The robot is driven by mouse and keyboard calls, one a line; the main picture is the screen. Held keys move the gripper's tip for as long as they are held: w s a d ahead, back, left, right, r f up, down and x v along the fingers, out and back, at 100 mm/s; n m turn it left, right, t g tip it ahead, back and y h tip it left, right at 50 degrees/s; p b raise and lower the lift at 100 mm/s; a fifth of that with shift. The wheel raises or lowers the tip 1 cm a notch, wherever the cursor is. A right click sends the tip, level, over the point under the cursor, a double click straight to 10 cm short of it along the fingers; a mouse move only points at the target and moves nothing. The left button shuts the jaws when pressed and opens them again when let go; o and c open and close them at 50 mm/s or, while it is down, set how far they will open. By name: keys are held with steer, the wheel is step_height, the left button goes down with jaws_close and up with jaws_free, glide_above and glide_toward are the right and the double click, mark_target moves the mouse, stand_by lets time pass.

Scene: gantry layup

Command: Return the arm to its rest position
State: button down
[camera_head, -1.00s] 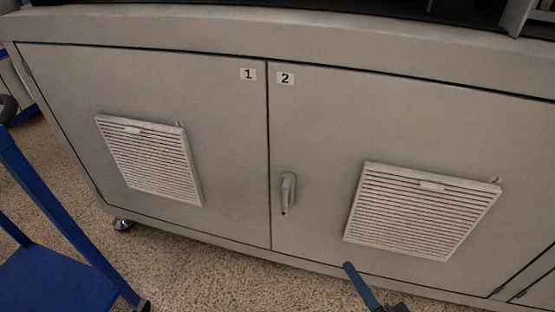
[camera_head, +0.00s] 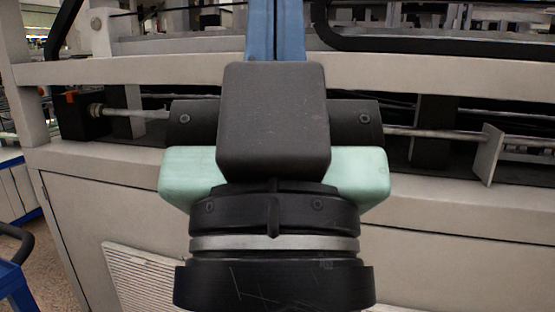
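My gripper (camera_head: 275,28) fills the middle of the head view, seen from behind its wrist. Its black and pale green body stands upright in the picture, in front of the grey machine. The two blue fingers point up and away at the top edge. They lie side by side with only a thin dark line between them, and nothing shows held. Their tips are cut off by the top of the picture. The rest of my arm is out of view below.
A grey machine frame (camera_head: 420,72) with a long metal rod (camera_head: 405,131) runs across behind my gripper. Below it is a cabinet (camera_head: 90,215) with a louvred vent (camera_head: 140,272). A blue cart (camera_head: 14,285) stands at the lower left, beside some bare floor (camera_head: 62,270).

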step_height(320, 180, up, 36)
steer(key=p, duration=3.3)
steer(key=shift+w+f, duration=0.15)
steer(key=shift+f, duration=0.05)
